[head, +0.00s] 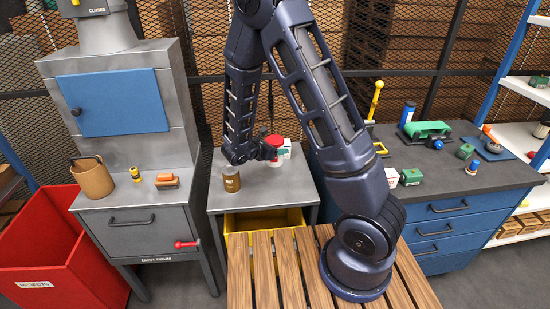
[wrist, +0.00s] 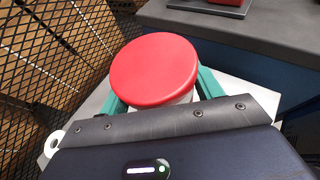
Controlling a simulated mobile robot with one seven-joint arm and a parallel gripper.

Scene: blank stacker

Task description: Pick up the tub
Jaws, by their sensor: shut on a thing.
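The tub has a round red lid (wrist: 153,68) and a pale body, of which only a sliver shows below the lid in the wrist view. In the head view the tub (head: 274,140) is at the back of the small grey table, partly hidden by my gripper (head: 276,153). My gripper's green fingers (wrist: 160,97) stand on either side of the tub, just under the lid, and are shut on it. The lid looks roughly level. I cannot tell whether the tub's base touches the table.
A brown jar (head: 231,180) stands on the grey table (head: 262,192), in front of my gripper. A wire mesh wall (wrist: 45,90) rises close behind. The blue-drawered bench (head: 455,195) with several items is at the right. A grey cabinet (head: 130,215) stands at the left.

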